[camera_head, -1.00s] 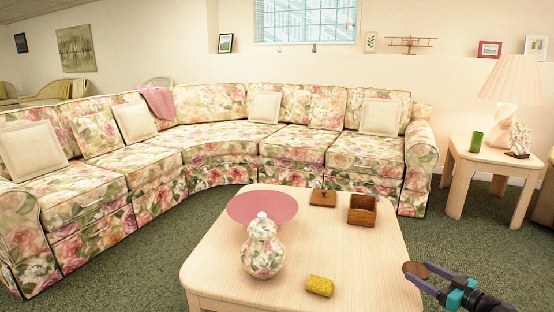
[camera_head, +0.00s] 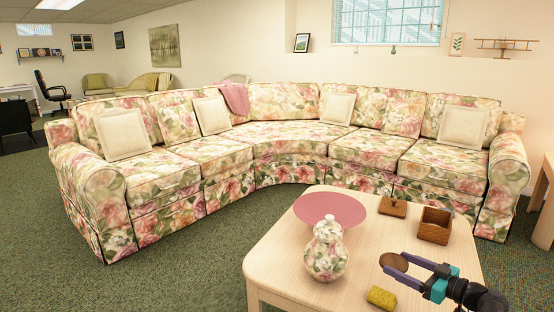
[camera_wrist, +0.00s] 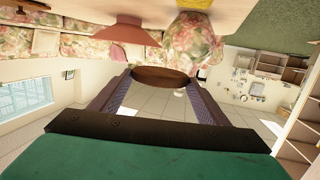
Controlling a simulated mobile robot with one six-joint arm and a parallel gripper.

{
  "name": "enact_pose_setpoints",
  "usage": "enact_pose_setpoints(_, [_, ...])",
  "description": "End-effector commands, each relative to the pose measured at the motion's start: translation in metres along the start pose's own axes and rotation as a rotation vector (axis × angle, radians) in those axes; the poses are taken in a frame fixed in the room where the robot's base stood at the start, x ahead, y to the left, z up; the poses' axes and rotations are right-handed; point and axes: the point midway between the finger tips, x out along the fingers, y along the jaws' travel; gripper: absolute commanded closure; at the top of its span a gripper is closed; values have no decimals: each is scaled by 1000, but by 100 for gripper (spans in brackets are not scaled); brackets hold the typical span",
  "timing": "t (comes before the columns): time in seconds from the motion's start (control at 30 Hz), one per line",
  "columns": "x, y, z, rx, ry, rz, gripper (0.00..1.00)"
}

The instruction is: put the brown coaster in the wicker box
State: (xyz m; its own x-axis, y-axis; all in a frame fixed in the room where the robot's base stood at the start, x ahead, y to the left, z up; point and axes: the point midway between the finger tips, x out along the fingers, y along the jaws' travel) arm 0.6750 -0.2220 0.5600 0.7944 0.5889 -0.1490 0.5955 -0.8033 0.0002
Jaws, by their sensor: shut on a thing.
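The brown coaster (camera_head: 394,261) is a thin dark disc held between the fingertips of my gripper (camera_head: 398,263), above the front right of the light wood coffee table. The coaster also shows edge-on between the fingers in the wrist view (camera_wrist: 163,77). The wicker box (camera_head: 434,232) is a small open brown box at the table's back right, beyond my gripper in the picture. I cannot make out anything inside it. A flat brown piece with a small knob (camera_head: 392,207), perhaps its lid, lies to its left.
A yellow sponge-like block (camera_head: 381,297) lies near my gripper. A floral corner sofa (camera_head: 290,135) curves behind. Green carpet is clear at left.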

Motion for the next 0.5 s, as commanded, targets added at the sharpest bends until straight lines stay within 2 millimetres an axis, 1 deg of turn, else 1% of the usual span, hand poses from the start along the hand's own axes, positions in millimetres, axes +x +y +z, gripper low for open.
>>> enact_pose_setpoints(0.03, [11,-13,-6,-4,0,-23,52])
enact_pose_setpoints(0.2, [43,-49,-20,-15,0,-92,52])
enact_pose_setpoints(0.5, [91,-116,-44,-32,0,-209,52])
